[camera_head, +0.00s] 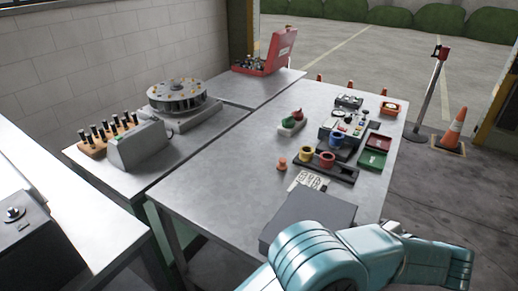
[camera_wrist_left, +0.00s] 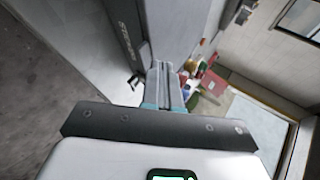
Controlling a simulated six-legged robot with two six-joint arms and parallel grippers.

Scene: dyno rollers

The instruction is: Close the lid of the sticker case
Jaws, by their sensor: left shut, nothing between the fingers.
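The sticker case looks like the flat dark grey box (camera_head: 308,222) at the near right corner of the table in the head view. Its top looks flat, and my teal arm hides its near edge. In the left wrist view a grey surface with lettering that seems to read "STICKERS" (camera_wrist_left: 127,32) fills the upper middle. My left gripper (camera_wrist_left: 166,68) is shut and empty, with its fingertips close to that surface; I cannot tell if they touch. I cannot tell whether the lid is fully down. My right gripper is not in view.
The metal table (camera_head: 215,190) is bare left of the case. Beyond the case stand a dark rack with yellow and red cups (camera_head: 327,160), a small orange item (camera_head: 282,164) and green and red trays (camera_head: 373,158). An open red case (camera_head: 283,48) stands farther back.

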